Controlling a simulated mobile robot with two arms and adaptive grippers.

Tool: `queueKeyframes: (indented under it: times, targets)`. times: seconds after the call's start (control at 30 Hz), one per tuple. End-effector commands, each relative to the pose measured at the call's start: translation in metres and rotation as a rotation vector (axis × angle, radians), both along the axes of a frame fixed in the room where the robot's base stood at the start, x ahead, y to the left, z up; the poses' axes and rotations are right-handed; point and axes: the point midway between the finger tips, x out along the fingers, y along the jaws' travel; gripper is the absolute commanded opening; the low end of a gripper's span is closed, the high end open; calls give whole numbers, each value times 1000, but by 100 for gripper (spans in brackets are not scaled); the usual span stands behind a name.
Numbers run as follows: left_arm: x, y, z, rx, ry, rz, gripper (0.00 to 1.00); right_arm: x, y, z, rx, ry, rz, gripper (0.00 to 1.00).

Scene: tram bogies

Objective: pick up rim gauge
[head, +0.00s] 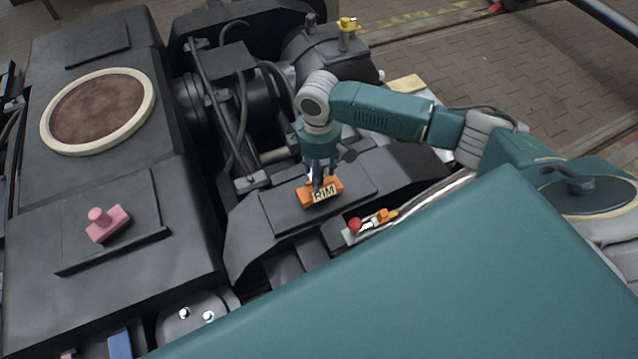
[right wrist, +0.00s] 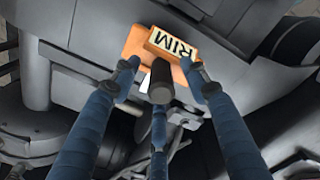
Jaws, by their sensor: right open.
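The rim gauge (head: 325,195) is an orange block with a pale label reading RIM. It lies on a flat dark plate (head: 362,183) of the bogie frame. My right gripper (head: 319,174) is directly over it, pointing down. In the right wrist view the gauge (right wrist: 135,46) shows between and beyond the open blue fingers (right wrist: 160,72). A dark round knob stands up from the gauge between the fingertips. Whether the fingers touch it, I cannot tell. My left gripper is not in view.
A pink knobbed piece (head: 107,226) sits on the left plate near a round brown disc (head: 98,110). A yellow piece (head: 347,24) stands at the back. A red ball (head: 355,224) and an orange item (head: 384,215) lie right of the gauge. Pipes and hoses crowd behind it.

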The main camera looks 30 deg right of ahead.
Motion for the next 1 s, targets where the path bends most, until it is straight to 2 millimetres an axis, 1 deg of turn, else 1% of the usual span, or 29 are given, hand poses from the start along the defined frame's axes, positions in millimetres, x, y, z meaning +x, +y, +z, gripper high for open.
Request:
queueKeyframes:
  times: [0.07,0.1,0.17,0.2,0.3,0.63,0.77,0.87,1.0]
  targets:
    - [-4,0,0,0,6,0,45,0,0,0,0,0,0,45]
    - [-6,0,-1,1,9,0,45,0,0,0,0,0,0,37]
    - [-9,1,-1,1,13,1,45,0,0,0,0,0,0,25]
    - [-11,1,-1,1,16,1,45,0,0,0,0,0,0,17]
    - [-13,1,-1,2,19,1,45,0,0,0,0,0,0,0]
    - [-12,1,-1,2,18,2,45,0,0,1,0,-1,0,0]
    - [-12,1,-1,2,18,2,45,1,0,5,1,-2,0,0]
    - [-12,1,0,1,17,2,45,1,0,13,1,-3,-1,0]
    - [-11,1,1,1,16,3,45,1,0,34,1,-4,-1,0]
